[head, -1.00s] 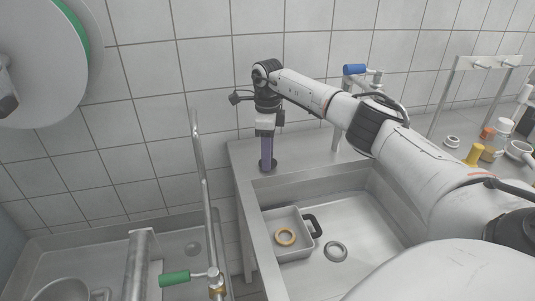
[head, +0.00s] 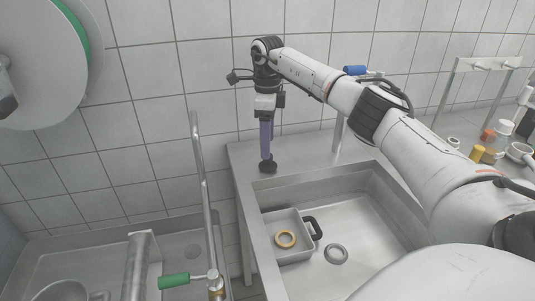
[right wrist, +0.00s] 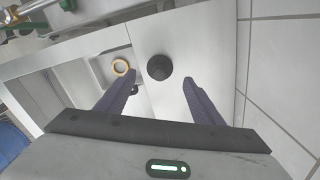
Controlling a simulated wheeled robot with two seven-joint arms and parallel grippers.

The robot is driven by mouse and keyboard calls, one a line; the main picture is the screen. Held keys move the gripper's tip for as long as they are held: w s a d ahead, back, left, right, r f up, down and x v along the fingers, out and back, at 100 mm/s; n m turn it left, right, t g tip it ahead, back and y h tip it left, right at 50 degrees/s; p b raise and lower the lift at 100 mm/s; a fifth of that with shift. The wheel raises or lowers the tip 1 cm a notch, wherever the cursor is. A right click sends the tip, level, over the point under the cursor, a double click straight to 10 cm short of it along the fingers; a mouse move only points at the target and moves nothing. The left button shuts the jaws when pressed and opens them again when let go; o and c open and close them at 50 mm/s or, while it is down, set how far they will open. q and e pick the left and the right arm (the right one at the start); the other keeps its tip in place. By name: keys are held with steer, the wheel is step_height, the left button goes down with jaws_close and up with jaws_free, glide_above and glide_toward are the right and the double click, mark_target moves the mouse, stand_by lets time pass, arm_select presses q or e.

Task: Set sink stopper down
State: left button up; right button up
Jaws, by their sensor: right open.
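The black sink stopper (head: 268,168) stands on the steel rim at the back left corner of the right-hand sink. In the right wrist view the stopper (right wrist: 159,67) shows as a dark round piece with a knob, just beyond the fingertips and between their lines. My right gripper (head: 266,154) points down right above the stopper. Its purple fingers are spread apart in the right wrist view (right wrist: 159,82), with nothing held between them. Whether a fingertip still touches the stopper is unclear. My left gripper is out of view.
A tall pipe (head: 202,180) with a green-handled valve (head: 174,280) rises left of the sink. Small bottles crowd the counter's right.

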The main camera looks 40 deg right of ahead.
step_height(320, 180, up, 6)
steer(key=shift+r, duration=0.2)
